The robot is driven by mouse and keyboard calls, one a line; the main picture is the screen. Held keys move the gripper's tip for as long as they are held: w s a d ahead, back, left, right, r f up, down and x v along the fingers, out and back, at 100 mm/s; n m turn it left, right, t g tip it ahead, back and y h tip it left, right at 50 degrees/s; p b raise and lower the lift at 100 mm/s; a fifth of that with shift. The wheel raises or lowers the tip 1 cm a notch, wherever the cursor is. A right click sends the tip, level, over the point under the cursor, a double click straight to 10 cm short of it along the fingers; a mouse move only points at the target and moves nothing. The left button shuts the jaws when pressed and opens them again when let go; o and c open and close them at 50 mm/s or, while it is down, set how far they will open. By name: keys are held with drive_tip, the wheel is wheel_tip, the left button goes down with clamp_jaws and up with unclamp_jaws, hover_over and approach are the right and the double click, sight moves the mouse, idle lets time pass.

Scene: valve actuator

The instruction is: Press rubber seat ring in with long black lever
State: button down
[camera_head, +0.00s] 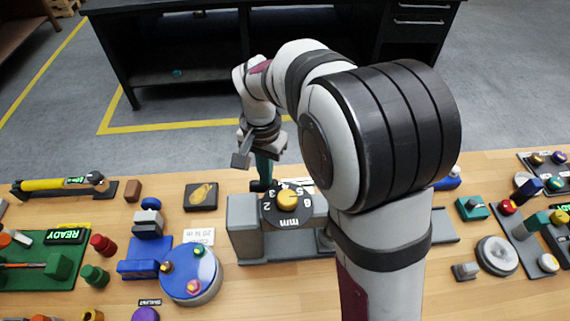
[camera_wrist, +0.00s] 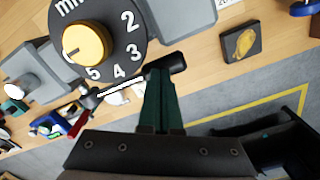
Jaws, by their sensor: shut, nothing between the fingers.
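My gripper (camera_head: 263,172) is shut and points down behind the grey press-like fixture (camera_head: 243,228). In the wrist view its dark green fingers (camera_wrist: 158,85) are together, with nothing visible between them. Their tips are right at the black grip of the long lever (camera_wrist: 176,63); I cannot tell whether they touch it. The lever's black end (camera_head: 261,185) also shows in the head view, just below the fingertips. A round black dial marked mm (camera_head: 288,207) with a yellow knob (camera_wrist: 85,45) sits on the fixture. I cannot make out the rubber seat ring.
A black box with a yellow emblem (camera_head: 201,196) lies left of the fixture. A blue block device (camera_head: 148,262) and a round blue-topped unit (camera_head: 191,275) stand at front left. A round grey disc (camera_head: 497,255) is at right. My arm hides the fixture's right part.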

wheel_tip(320, 180, up, 8)
drive_tip(key=d, duration=0.2)
idle(0.6)
drive_tip(key=shift+d+r, duration=0.1)
wheel_tip(320, 180, up, 5)
drive_tip(key=shift+f, duration=0.1)
idle(0.4)
drive_tip(key=s+d+f, duration=0.1)
drive_tip(key=s+f, duration=0.1)
drive_tip(key=s, duration=0.6)
drive_tip(key=s+d+f+y, duration=0.1)
drive_tip(key=s+d+f, duration=0.1)
drive_tip(key=s, duration=0.6)
drive_tip(key=s+d+f, duration=0.1)
drive_tip(key=s+f, duration=0.3)
drive_tip(key=s, duration=0.4)
drive_tip(key=shift+s+d+y, duration=0.35)
drive_tip(key=shift+y, duration=0.05)
